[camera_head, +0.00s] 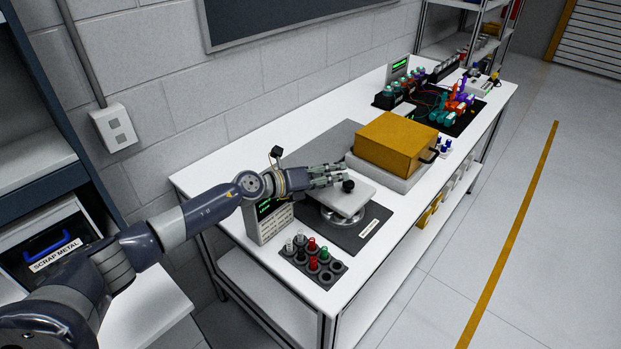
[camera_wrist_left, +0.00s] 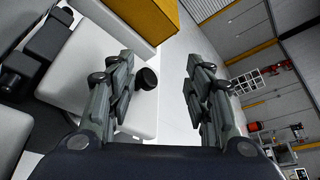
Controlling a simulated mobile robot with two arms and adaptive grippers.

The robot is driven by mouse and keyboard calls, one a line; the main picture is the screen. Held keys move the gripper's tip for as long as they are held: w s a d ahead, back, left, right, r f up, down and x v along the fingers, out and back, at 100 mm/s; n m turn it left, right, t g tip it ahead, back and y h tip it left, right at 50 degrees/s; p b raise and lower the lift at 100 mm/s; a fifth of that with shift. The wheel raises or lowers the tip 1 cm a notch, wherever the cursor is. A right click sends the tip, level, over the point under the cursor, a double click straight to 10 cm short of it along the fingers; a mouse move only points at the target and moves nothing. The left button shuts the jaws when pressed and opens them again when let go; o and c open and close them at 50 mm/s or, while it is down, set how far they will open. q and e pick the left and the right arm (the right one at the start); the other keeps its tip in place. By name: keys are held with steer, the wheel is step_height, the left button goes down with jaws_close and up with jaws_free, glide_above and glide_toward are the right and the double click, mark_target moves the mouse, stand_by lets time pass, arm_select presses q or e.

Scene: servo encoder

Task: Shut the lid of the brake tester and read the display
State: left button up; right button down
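My left gripper (camera_head: 338,176) reaches over the workbench from the left, next to the black knob (camera_head: 348,186) on a light square plate (camera_head: 345,200). The plate sits above a round metal base (camera_head: 343,219) on a dark mat. In the left wrist view my left gripper (camera_wrist_left: 158,92) is open, with the knob (camera_wrist_left: 147,78) near the left finger; I cannot tell if they touch. A grey box with a green-lit display (camera_head: 267,208) stands left of the plate; its text is too small to read. My right gripper is not in view.
A yellow box (camera_head: 396,142) with a black handle sits on a pale base just behind the plate. A dark holder (camera_head: 313,262) with red, green and grey pieces is at the near edge. Colored parts and wires (camera_head: 450,103) lie farther back on the white bench.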

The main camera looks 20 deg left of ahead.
arm_select(q)
steer(key=v, duration=0.8)
steer(key=shift+s+a, duration=0.2)
steer(key=shift+s, duration=0.1)
steer(key=shift+r, duration=0.1)
stand_by(0.6)
